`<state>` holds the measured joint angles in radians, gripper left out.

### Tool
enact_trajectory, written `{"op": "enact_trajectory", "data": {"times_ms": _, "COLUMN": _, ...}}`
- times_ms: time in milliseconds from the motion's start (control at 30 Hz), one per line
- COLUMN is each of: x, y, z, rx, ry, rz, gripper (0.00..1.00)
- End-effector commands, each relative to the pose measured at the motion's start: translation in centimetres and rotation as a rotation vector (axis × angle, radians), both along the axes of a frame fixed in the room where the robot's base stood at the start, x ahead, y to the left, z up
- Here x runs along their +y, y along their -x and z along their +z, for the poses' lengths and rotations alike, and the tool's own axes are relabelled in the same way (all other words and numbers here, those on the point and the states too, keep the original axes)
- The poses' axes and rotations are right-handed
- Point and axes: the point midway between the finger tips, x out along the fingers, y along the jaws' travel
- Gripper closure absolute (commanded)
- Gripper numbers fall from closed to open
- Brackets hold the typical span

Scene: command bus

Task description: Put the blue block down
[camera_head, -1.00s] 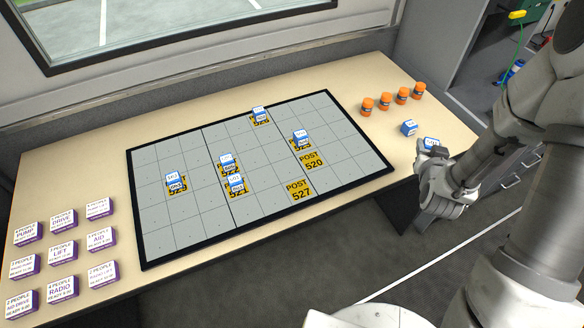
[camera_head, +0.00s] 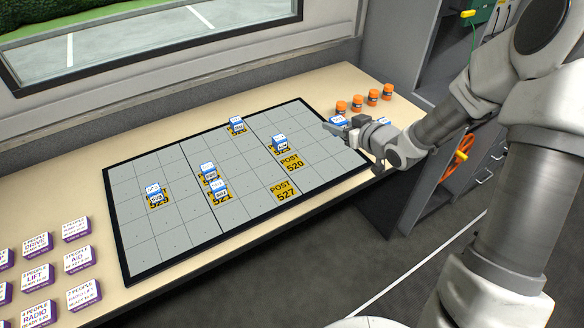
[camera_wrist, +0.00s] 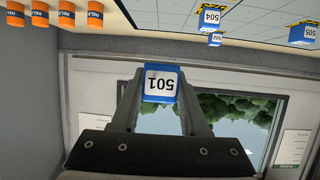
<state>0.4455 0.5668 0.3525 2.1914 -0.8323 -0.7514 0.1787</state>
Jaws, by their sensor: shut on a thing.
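The blue block (camera_wrist: 161,84) has a white face marked 501, upside down in the wrist view. My gripper (camera_wrist: 160,95) is shut on it, with one finger on each side. In the head view my gripper (camera_head: 335,128) is over the right edge of the grey gridded board (camera_head: 150,235), and the held block (camera_head: 338,120) shows at its tips. It looks raised off the board; the exact height is hard to tell. The yellow labels POST 520 (camera_head: 292,164) and POST 527 (camera_head: 284,190) on the board are bare.
Blue blocks stand on other yellow labels, such as one upper right (camera_head: 279,143) and one at left (camera_head: 154,193). Purple-sided boxes (camera_head: 77,230) are at lower left.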

Motion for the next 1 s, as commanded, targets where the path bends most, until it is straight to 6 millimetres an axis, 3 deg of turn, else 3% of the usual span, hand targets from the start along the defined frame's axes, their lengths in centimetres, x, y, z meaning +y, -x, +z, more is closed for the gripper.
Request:
{"op": "enact_trajectory", "data": {"times_ms": 233, "x": 0.2, "y": -0.3, "z": -0.4, "rx": 0.001, "ry": -0.001, "rz": 0.052, "gripper": 1.0}}
{"op": "enact_trajectory", "data": {"times_ms": 700, "x": 9.8, "y": -0.4, "z": -6.2, "rx": 0.004, "ry": -0.002, "rz": 0.055, "gripper": 1.0}}
{"op": "enact_trajectory", "data": {"times_ms": 1000, "x": 11.4, "y": -0.5, "z": -7.8, "rx": 0.003, "ry": -0.001, "rz": 0.051, "gripper": 1.0}}
